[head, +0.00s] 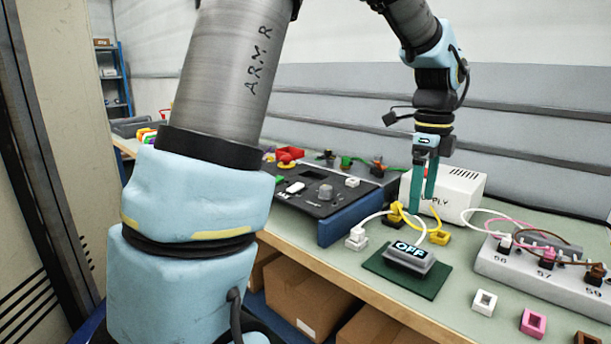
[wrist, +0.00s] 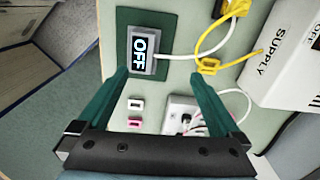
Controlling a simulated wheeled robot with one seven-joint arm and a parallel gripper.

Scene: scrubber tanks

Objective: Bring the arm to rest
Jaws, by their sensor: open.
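My gripper (head: 423,188) hangs over the bench with its two green fingers pointing down, in front of the white supply box (head: 465,190). In the wrist view my gripper (wrist: 160,82) is open, its fingers spread with nothing between them. A grey device with a lit OFF display (head: 409,255) sits on a dark green mat (head: 375,265) below and in front of the gripper. The device also shows at the top of the wrist view (wrist: 141,50). My arm reaches from the left foreground across the top to the gripper.
A numbered terminal block (head: 490,265) with several cables stands at the right. Loose white (head: 484,302) and pink (head: 532,322) blocks lie near the front edge. A black control panel (head: 325,195) stands left of the gripper. Yellow and white cables run beside the device. Cardboard boxes (head: 305,295) sit under the bench.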

